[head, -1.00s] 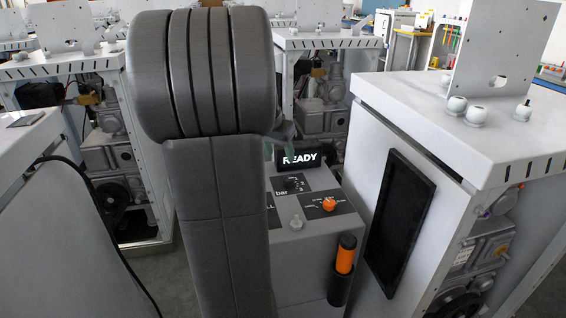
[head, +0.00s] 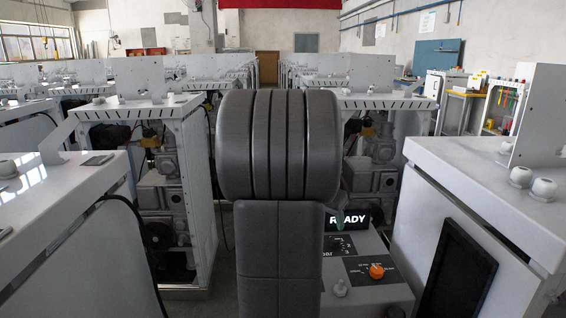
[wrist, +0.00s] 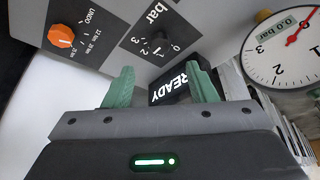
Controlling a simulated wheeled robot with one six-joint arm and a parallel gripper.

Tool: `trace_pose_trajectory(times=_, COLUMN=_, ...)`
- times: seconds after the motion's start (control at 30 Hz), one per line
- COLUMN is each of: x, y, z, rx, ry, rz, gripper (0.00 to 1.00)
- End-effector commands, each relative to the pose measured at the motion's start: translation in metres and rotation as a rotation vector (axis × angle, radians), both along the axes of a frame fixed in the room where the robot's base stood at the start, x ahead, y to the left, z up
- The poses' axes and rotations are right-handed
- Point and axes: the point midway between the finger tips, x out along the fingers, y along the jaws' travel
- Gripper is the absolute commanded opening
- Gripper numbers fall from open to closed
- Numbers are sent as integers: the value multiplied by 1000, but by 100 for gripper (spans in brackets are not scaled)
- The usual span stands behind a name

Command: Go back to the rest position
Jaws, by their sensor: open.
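My gripper (wrist: 162,86) shows in the wrist view with its two green fingers apart and nothing between them. It hovers over the dispenser's control panel (wrist: 105,45), near the black READY display (wrist: 172,86). In the head view my own dark grey arm stands upright in the middle and hides most of the gripper. Right of the arm, the sloped panel (head: 340,310) shows with the READY display (head: 347,220) and an orange knob (head: 376,271). The orange knob also shows in the wrist view (wrist: 61,36), with a black bar knob (wrist: 157,45) beside it.
A round gauge (wrist: 285,48) reads 0.0 bar close to the gripper. White cabinets stand left (head: 60,200) and right (head: 480,165) of the arm. A dark screen (head: 455,275) is on the right cabinet's side. Rows of similar machines stand behind.

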Motion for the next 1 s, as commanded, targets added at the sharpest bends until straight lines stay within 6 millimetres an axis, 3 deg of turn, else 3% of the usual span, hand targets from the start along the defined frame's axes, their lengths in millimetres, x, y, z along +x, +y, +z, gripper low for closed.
trace_pose_trajectory(times=0.2, x=12, y=-12, z=-43, rx=0, ry=4, rz=-1, gripper=52)
trace_pose_trajectory(times=0.43, x=21, y=-20, z=-72, rx=1, ry=2, rz=-1, gripper=52)
trace_pose_trajectory(times=0.63, x=24, y=-23, z=-80, rx=0, ry=0, rz=-1, gripper=52)
trace_pose_trajectory(times=1.0, x=24, y=-22, z=-78, rx=0, ry=-1, rz=4, gripper=52)
